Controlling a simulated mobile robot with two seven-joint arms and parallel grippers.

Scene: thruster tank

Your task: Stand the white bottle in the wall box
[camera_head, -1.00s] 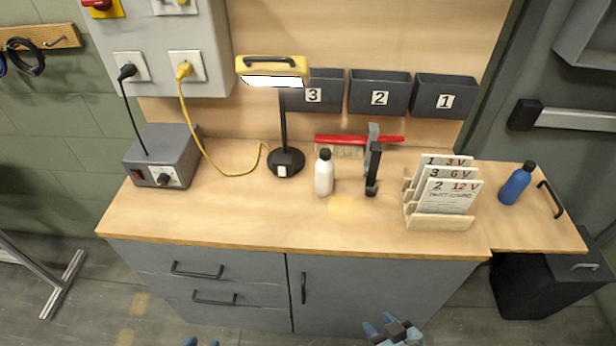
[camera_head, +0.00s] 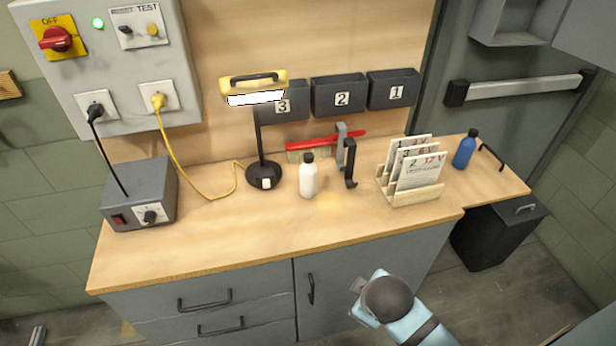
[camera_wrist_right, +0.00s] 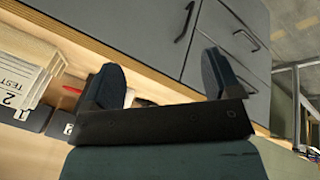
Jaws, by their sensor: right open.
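The white bottle (camera_head: 308,177) with a black cap stands upright on the wooden workbench (camera_head: 230,225), between the lamp and a black and grey clamp-like tool. A grey open wall box (camera_head: 517,22) is at the upper right, partly cut off by the picture edge. Three dark numbered bins, such as bin 2 (camera_head: 338,97), hang on the back panel. My right gripper (camera_head: 358,298) is in front of the cupboard, below the bench edge and apart from the bottle. In the right wrist view its fingers (camera_wrist_right: 160,82) are spread and empty. My left gripper is out of view.
The lamp (camera_head: 264,176) stands left of the bottle, the tool (camera_head: 349,165) right of it. A card rack (camera_head: 415,192) and a blue bottle (camera_head: 465,150) are farther right. A grey power unit (camera_head: 140,195) is at the left. The bench front is clear.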

